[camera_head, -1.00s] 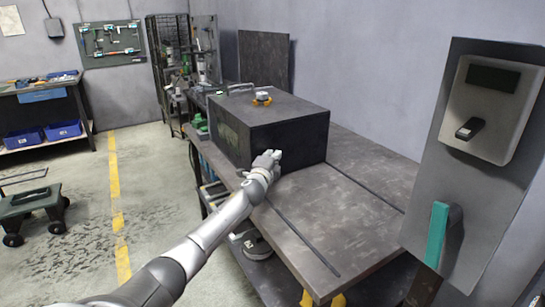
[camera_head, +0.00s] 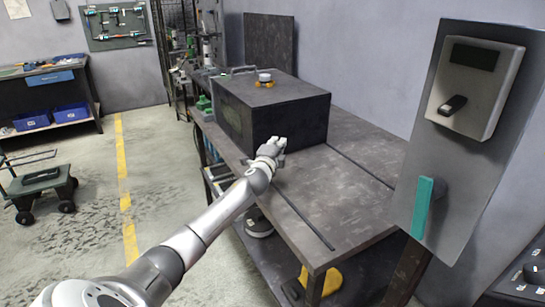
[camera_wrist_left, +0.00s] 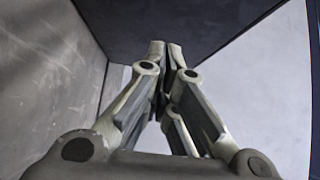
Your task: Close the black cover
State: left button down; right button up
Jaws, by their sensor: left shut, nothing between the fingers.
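A large black box (camera_head: 291,121) stands on the dark workbench in the head view. Its flat top and dark front face show. I cannot tell which panel is the cover or whether it is open. My left gripper (camera_head: 277,147) is in front of the box's lower front face, close to it, with its fingers shut and empty. In the left wrist view the shut fingertips (camera_wrist_left: 166,46) are just below the edge of a dark panel (camera_wrist_left: 165,22). I cannot tell whether they touch it. My right gripper is not in view.
The workbench (camera_head: 340,205) is clear in front and right of the box. A small orange and white device (camera_head: 265,79) sits on the box. A grey panel (camera_head: 470,125) with a teal handle (camera_head: 422,208) stands at the right. A dark wheeled cart (camera_head: 40,185) is at the left.

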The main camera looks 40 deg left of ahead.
pick_arm(q)
jog(key=v, duration=0.8)
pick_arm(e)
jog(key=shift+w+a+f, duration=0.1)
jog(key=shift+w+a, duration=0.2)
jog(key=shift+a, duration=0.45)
pick_arm(q)
jog(key=shift+r, duration=0.1)
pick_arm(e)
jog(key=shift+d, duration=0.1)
